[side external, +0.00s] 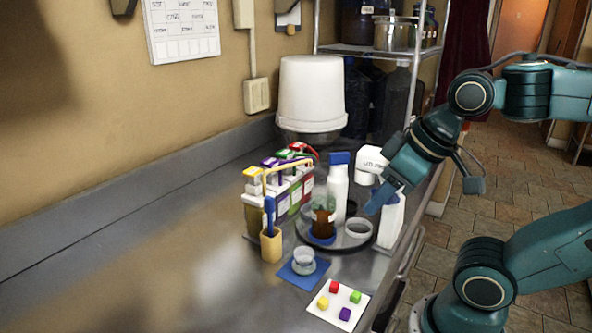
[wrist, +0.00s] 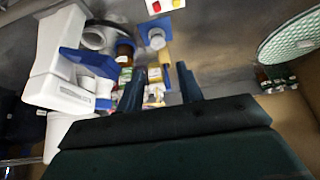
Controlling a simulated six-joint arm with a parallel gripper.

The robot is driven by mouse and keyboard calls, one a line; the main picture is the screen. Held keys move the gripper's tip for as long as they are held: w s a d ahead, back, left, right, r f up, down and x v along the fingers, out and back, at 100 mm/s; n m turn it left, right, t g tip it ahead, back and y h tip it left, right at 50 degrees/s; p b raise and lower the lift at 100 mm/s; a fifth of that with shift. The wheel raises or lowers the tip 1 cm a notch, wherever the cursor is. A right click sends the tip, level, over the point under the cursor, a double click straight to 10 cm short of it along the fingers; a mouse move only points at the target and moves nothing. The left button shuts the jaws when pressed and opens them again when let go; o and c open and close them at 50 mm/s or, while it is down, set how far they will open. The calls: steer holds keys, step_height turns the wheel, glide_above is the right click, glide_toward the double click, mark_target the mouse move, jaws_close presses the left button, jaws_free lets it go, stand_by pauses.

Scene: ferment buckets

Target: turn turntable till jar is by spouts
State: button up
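The round turntable (side external: 345,246) stands on the steel counter. On it I see an amber jar (side external: 323,223) on a blue base, a white ring-shaped dish (side external: 358,229) and a white bottle with a blue cap (side external: 338,190). The amber jar also shows in the wrist view (wrist: 125,52). Cartons with coloured spouts (side external: 284,183) stand in a row to the left of and behind the turntable. My gripper (wrist: 162,88) has its two fingers apart with nothing visible between them. In the side view its fingertips are hard to make out, right of and above the turntable.
A white body with a blue part (wrist: 75,85) is close to my gripper. A yellow holder with a blue brush (side external: 270,243), a blue pad (side external: 296,279) with a small clear cup, and a white card (side external: 328,311) with coloured cubes stand nearby. The counter's left is clear.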

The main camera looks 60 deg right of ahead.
steer(key=o, duration=0.6)
steer(key=shift+o, duration=0.6)
steer(key=shift+w+d+r, duration=0.2)
steer(key=shift+w+r, duration=0.2)
steer(key=shift+r, duration=0.05)
step_height(320, 180, up, 9)
steer(key=m+g, duration=0.6)
steer(key=m, duration=0.3)
glide_above(340, 154)
steer(key=shift+d+f, duration=0.1)
steer(key=shift+f, duration=0.1)
steer(key=shift+f, duration=6.8)
